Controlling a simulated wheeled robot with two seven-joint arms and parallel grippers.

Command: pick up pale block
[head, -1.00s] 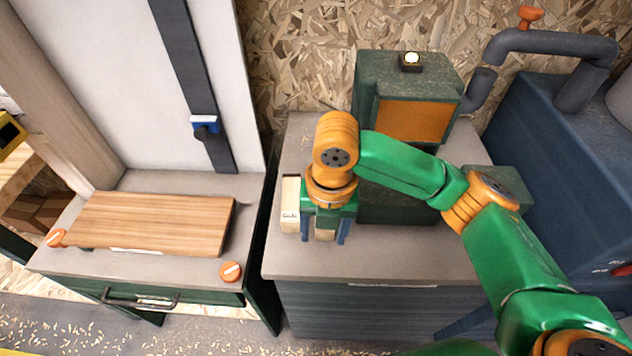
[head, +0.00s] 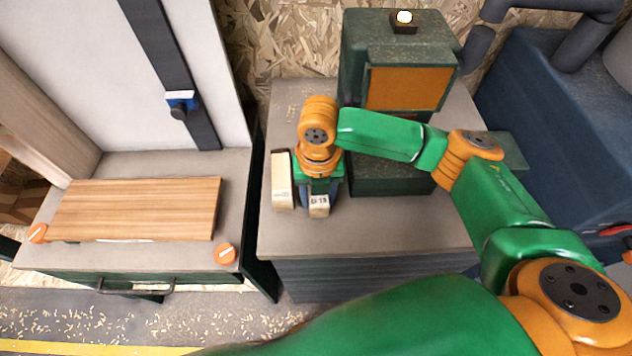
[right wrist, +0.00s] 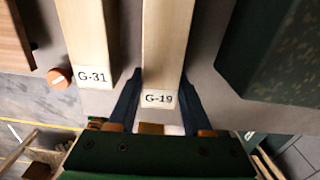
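Two pale blocks stand side by side on the grey top of the right-hand cabinet. One, labelled G-31 (head: 282,182), is at the left; it also shows in the right wrist view (right wrist: 88,35). The other, labelled G-19 (head: 319,206), stands just right of it and shows in the right wrist view (right wrist: 167,50) between the dark fingers. My right gripper (head: 318,196) points down over G-19, with its fingers close against both sides of that block. Any lift of G-19 off the top cannot be seen. My left gripper is not in view.
A green machine (head: 400,75) with an orange panel stands behind my right arm. At the left, a wooden board (head: 140,208) lies on a lower cabinet with orange knobs (head: 225,253). A gap separates the two cabinets. The cabinet top's front is clear.

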